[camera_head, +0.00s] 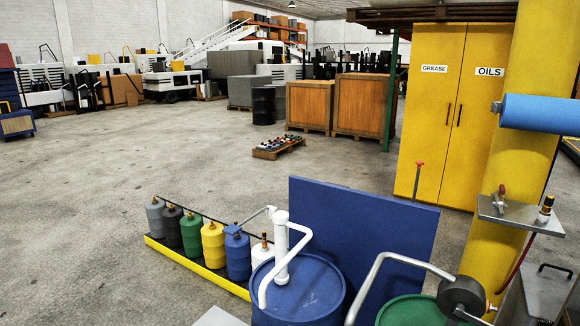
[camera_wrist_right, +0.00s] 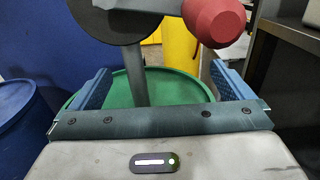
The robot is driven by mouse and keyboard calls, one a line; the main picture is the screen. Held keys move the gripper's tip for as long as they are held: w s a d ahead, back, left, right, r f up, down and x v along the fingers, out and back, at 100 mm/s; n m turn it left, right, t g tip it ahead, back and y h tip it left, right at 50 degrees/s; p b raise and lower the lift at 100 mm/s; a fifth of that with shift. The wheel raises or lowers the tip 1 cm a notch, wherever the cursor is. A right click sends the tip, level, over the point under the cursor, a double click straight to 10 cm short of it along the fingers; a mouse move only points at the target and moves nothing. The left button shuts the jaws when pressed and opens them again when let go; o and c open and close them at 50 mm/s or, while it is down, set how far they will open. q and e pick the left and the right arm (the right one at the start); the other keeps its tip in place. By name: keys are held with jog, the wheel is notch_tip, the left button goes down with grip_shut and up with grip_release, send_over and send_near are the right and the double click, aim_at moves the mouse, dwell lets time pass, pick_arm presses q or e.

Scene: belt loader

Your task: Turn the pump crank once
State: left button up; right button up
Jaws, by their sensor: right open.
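The pump has a dark round body (camera_head: 461,293) and a bent grey pipe (camera_head: 390,262); it stands on the green drum (camera_head: 415,312) at the bottom right of the head view. In the right wrist view the dark round body (camera_wrist_right: 115,22) and an upright grey pipe (camera_wrist_right: 137,75) show above the green drum lid (camera_wrist_right: 175,88). A red knob (camera_wrist_right: 215,20), which looks like the crank's grip, is at the top, beyond the fingers. My right gripper (camera_wrist_right: 160,72) is open, its blue fingers apart, with nothing clamped between them. My left gripper is not in view.
A blue drum (camera_head: 300,298) with a white pump (camera_head: 281,245) stands left of the green drum, with a blue panel (camera_head: 365,230) behind. A yellow pillar (camera_head: 535,90) with a small metal shelf (camera_head: 520,213) stands right. Open floor (camera_head: 90,190) lies left.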

dwell(0.5)
jog(key=v, duration=1)
